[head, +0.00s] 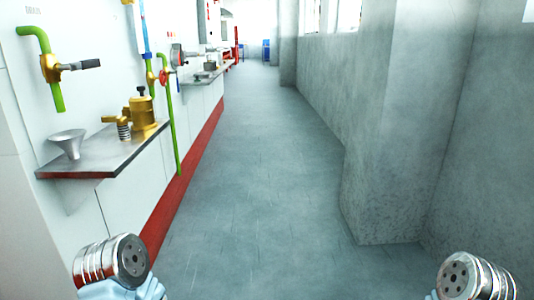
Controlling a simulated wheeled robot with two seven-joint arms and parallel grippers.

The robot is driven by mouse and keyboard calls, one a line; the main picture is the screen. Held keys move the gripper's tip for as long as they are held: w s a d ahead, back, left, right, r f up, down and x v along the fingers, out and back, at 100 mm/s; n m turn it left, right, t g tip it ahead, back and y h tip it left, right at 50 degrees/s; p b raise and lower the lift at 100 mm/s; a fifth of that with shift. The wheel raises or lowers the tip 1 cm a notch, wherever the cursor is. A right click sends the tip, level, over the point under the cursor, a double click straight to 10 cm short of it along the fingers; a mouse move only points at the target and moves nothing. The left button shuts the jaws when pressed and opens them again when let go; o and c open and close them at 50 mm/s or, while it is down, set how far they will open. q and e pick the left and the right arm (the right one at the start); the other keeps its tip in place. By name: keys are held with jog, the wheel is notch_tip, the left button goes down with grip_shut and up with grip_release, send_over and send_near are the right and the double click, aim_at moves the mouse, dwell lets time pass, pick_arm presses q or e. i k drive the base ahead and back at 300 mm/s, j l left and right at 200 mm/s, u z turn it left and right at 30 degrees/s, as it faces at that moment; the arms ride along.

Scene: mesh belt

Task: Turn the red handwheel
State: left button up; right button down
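A small red handwheel (163,77) sits on a vertical green pipe along the left wall, beyond the near shelf. It is small in the head view and well ahead of both my arms. Metal ends of my arms show at the bottom left and the bottom right. The fingers of both grippers are not visible, so nothing shows of what they hold.
A metal shelf (95,155) juts from the left wall, bearing a funnel (68,143) and a brass device (143,111). A green pipe with a black-handled valve (68,67) is above. The grey floor (255,190) is clear; a concrete pillar (395,130) stands right.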

aim_at(162, 79)
jog(key=i+u, duration=0.1)
jog(key=i, duration=0.6)
jog(key=i+l+u, duration=0.1)
jog(key=i, duration=0.6)
jog(key=i+l, duration=0.2)
jog(key=i, duration=0.5)
jog(key=j+u, duration=0.05)
